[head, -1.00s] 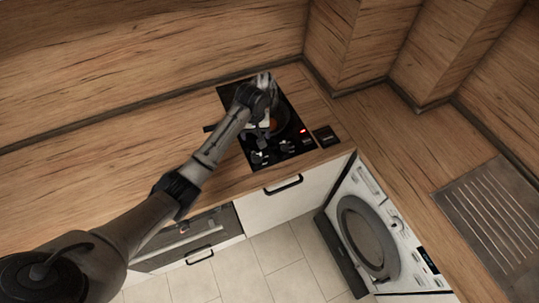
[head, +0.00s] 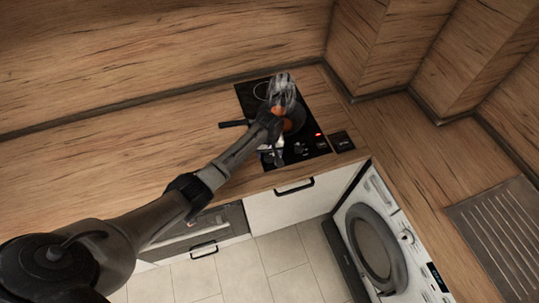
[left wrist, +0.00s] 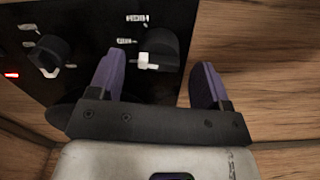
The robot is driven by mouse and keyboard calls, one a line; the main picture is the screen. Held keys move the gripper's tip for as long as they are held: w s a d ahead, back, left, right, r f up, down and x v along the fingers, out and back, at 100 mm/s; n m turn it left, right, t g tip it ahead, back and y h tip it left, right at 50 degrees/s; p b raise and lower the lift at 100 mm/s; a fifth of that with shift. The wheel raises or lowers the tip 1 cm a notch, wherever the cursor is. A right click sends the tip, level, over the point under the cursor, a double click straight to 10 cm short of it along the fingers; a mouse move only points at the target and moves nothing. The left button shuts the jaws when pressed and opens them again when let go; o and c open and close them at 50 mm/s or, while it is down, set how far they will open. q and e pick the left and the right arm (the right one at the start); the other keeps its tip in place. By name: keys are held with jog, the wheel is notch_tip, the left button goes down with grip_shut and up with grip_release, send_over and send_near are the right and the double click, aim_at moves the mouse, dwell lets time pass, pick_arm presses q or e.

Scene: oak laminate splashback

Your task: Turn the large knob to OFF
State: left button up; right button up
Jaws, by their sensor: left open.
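A dark knob (left wrist: 160,48) with a white pointer mark sits on the black hob panel, between and just beyond the fingertips of my left gripper (left wrist: 157,72) in the left wrist view. The fingers are apart, one toward each side of the knob, with nothing held. I cannot tell whether they touch it. A second dark knob (left wrist: 48,53) is to the left. In the head view my left gripper (head: 276,157) is low over the front left of the hob (head: 318,119), and partly hides the knobs there. My right gripper is not in view.
A dark-handled pan (head: 235,123) and a clear, glass-like vessel (head: 283,88) stand on the hob close to my left wrist. A red light (head: 319,134) glows near the hob's right edge. Wooden counter (head: 175,140) to the left is clear. A washing machine (head: 372,240) stands right.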

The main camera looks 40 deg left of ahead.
pick_arm(q)
jog(key=shift+f, duration=1.1)
jog(key=shift+c, duration=0.4)
